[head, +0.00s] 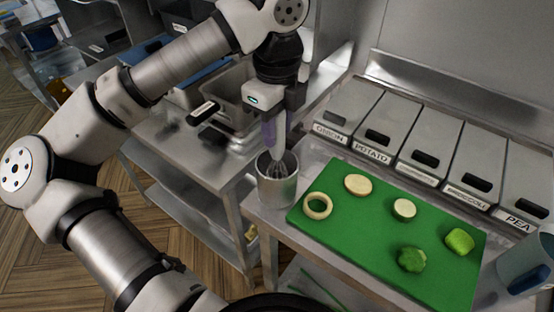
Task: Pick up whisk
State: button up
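The whisk (276,167) stands head-down in a metal cup (277,188), its wire loops showing inside the rim. My gripper (273,138) points down directly above the cup, with its fingers at the upper part of the whisk. A purple part and a pale part show side by side between the gripper body and the wires. I cannot tell which of these is finger and which is handle, or whether the fingers are closed on it.
A green cutting board (355,240) with several cut vegetables lies right of the cup. Labelled lidded bins (430,145) line the back. A steel counter (190,150) with a sink-like tray stands left. A pale blue-grey pitcher (528,262) is at the right edge.

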jog(key=c, duration=0.6)
jog(key=shift+r, duration=0.1)
